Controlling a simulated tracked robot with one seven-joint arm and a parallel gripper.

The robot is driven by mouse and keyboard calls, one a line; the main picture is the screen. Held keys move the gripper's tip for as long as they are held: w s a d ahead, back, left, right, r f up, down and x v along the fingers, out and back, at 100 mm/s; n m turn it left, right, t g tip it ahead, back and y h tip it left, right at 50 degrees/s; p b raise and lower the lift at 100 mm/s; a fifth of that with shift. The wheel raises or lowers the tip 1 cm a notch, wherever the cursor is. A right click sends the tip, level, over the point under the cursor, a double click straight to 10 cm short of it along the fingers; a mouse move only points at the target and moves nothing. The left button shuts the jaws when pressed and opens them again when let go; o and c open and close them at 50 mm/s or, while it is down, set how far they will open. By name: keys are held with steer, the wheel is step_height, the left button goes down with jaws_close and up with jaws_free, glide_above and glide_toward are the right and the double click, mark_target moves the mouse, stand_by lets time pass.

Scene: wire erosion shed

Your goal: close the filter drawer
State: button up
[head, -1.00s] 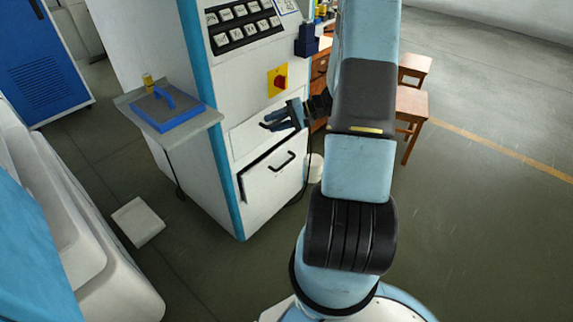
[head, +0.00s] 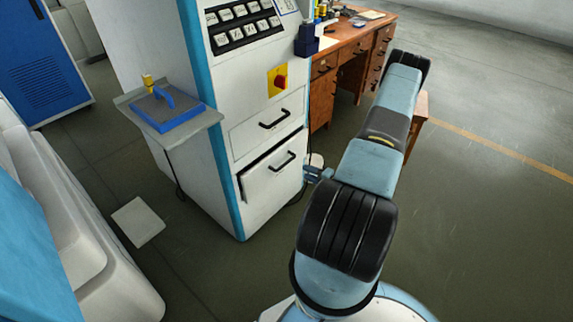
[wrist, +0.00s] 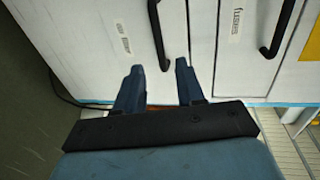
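The lower drawer (head: 268,181) of the white cabinet stands slightly open, with a dark gap along its top and left side. Its black handle (head: 283,161) is on its front. I take it as the filter drawer; the small labels are not clearly readable. My gripper (head: 314,173) is low at the drawer's right edge, partly hidden by my arm. In the wrist view my gripper (wrist: 159,66) is open and empty, its two fingers apart. They point at the lower drawer front (wrist: 95,45), with one end of its handle (wrist: 157,30) appearing between the fingertips; contact cannot be told.
The upper drawer (head: 268,130) looks shut. A red and yellow switch (head: 278,82) is above it. A side shelf (head: 208,119) with a blue-handled block juts out left. A wooden desk (head: 345,52) and stool stand behind my arm. Open floor lies right.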

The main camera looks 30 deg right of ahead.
mark_target(286, 162)
steer(key=x, duration=1.3)
steer(key=shift+w+f, duration=0.25)
steer(key=shift+w, duration=0.05)
jaws_close()
